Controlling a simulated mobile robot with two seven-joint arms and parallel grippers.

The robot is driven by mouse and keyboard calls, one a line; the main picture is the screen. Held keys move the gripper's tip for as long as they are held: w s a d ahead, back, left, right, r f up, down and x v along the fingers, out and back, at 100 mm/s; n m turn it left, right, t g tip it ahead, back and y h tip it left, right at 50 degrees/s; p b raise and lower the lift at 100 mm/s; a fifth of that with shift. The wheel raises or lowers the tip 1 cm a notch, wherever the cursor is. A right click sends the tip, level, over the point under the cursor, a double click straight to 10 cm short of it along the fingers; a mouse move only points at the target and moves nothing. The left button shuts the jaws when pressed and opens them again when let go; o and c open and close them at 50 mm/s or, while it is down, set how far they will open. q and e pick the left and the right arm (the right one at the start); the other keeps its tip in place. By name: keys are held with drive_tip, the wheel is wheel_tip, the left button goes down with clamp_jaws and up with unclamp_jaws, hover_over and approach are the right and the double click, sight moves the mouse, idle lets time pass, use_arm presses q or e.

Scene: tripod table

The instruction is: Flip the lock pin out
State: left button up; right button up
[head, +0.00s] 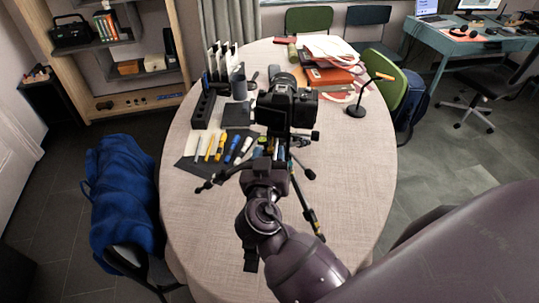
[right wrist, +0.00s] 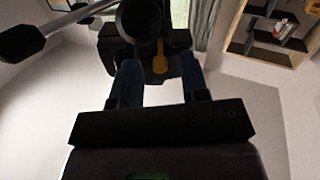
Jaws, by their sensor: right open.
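A black tripod (head: 312,222) stands on the oval table with a black camera (head: 288,108) on its head. My right gripper (head: 268,162) is at the near side of the tripod, below the camera; its fingertips are hard to make out in the head view. In the right wrist view the right gripper (right wrist: 158,64) is open, its two blue fingers on either side of the dark tripod head. A small yellow piece (right wrist: 160,57), possibly the lock pin, shows between the fingertips. I cannot tell whether the fingers touch it. My left gripper is not in view.
The table (head: 190,245) has markers on a dark mat (head: 187,166) left of the tripod. A black organizer (head: 203,110), books (head: 330,76) and a small lamp (head: 357,110) stand around the camera. In the wrist view a tripod handle (right wrist: 22,40) sticks out left. The near-left tabletop is clear.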

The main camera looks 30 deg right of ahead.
drive_tip(key=shift+s, duration=0.1)
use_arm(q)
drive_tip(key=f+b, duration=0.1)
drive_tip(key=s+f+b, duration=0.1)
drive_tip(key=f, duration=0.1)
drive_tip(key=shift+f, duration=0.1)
use_arm(e)
drive_tip(key=v, duration=1)
drive_tip(key=shift+s+a, duration=0.2)
drive_tip(key=shift+s, duration=0.05)
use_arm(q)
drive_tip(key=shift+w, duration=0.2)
